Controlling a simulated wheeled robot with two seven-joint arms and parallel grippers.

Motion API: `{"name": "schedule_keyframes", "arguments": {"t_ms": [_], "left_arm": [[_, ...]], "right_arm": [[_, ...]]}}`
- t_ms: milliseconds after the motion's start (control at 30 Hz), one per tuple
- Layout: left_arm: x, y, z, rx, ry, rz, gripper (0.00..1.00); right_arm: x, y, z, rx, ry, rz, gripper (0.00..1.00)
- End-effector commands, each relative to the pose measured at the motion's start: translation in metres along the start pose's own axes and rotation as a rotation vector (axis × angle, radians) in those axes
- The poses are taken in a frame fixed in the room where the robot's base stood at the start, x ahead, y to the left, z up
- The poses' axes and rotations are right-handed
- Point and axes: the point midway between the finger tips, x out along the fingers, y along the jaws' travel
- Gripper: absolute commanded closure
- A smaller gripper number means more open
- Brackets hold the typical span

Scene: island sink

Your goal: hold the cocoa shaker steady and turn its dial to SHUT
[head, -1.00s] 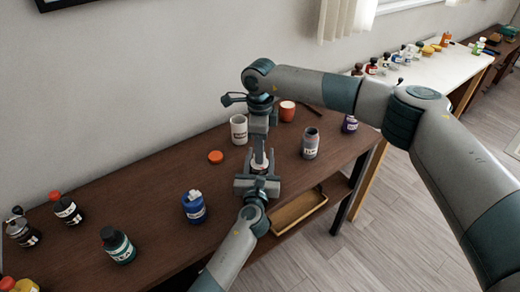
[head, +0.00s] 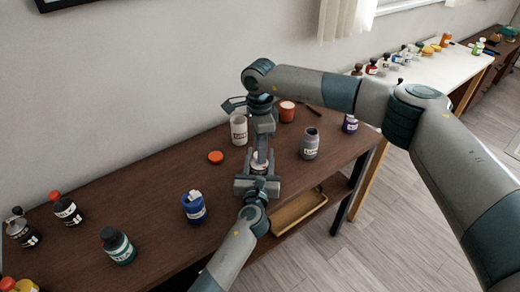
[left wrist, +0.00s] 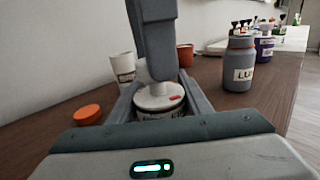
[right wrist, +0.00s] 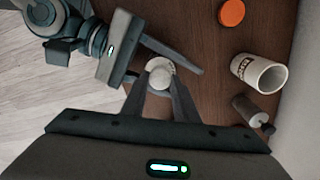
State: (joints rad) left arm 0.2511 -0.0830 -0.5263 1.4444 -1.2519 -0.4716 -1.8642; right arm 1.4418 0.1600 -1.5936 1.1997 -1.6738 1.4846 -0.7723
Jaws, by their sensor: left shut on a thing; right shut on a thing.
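The cocoa shaker (left wrist: 158,114) stands upright on the brown table, with a pale top, a small red mark on it and a partly hidden dark label. My left gripper (head: 258,177) is shut on its body, one finger on each side. My right gripper (head: 261,158) points down from above and is shut on the pale dial (right wrist: 160,75) on top. In the head view the two grippers hide most of the shaker (head: 260,167). I cannot read the dial's setting.
Close by are a white cup (head: 239,130), an orange lid (head: 215,157), a red cup (head: 287,111) and a grey labelled jar (head: 309,144). A tray (head: 298,211) sits below the table's front edge.

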Motion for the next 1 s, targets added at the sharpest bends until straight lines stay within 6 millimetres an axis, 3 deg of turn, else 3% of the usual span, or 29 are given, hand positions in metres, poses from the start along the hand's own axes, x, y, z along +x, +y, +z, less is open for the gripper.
{"name": "schedule_keyframes", "arguments": {"t_ms": [33,67,133,633,1000], "left_arm": [[0.0,0.001,-0.001,0.001,0.001,0.001,0.81],[0.0,0.001,-0.001,0.001,0.001,0.001,0.81],[0.0,0.001,-0.001,0.001,0.001,0.001,0.81],[0.0,0.0,-0.001,0.001,0.001,0.0,0.81],[0.0,0.0,-0.001,0.0,0.001,0.0,0.81]], "right_arm": [[-0.001,-0.001,-0.002,0.001,0.002,-0.002,0.95],[-0.001,-0.001,-0.002,0.002,0.002,-0.002,0.68],[-0.001,-0.001,-0.001,0.002,0.002,-0.002,0.53],[-0.01,-0.001,-0.001,0.001,0.001,-0.003,0.53],[-0.065,-0.001,-0.001,0.001,0.001,-0.004,0.53]]}}
